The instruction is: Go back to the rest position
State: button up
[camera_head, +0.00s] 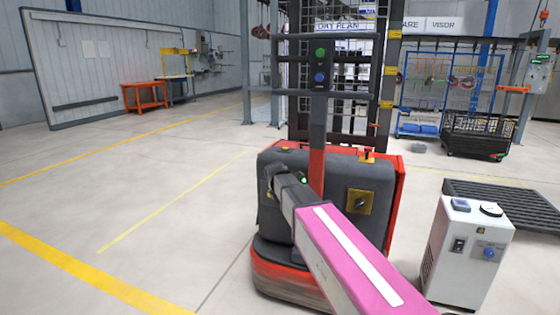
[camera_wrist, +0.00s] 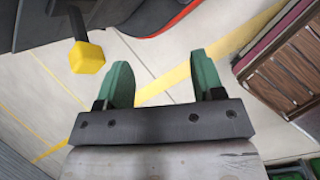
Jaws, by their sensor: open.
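My gripper (camera_wrist: 163,76) shows in the wrist view as two green fingers spread apart on a dark bar. The gap between them is empty, with only floor and a yellow line behind it. The fingers touch nothing that I can see. In the head view I cannot make out the gripper.
A red and grey lift truck (camera_head: 385,190) stands centrally in the head view. A white control box (camera_head: 465,255) and dark slatted pallet (camera_head: 510,205) are at right. Floor at left is clear. The wrist view shows a yellow block (camera_wrist: 87,57) and a brown slatted object (camera_wrist: 285,70).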

jog(key=s+d+f+m+g, duration=0.1)
jog(key=s+d+f+m, duration=0.4)
jog(key=s+m, duration=0.3)
jog(key=s+d+f+m+g+y, duration=0.1)
jog(key=s+d+f+m+g, duration=0.1)
jog(key=s+d+f+m, duration=0.4)
jog(key=s+d+f+m+g+y, duration=0.1)
jog(key=s+d+f+m, duration=0.4)
jog(key=s+m, duration=0.5)
jog(key=shift+s+d+f+m+g, duration=0.2)
jog(key=shift+d+f+m+g, duration=0.2)
jog(key=shift+d+m, duration=0.65)
jog(key=shift+d+n, duration=0.2)
jog(key=shift+n, duration=0.05)
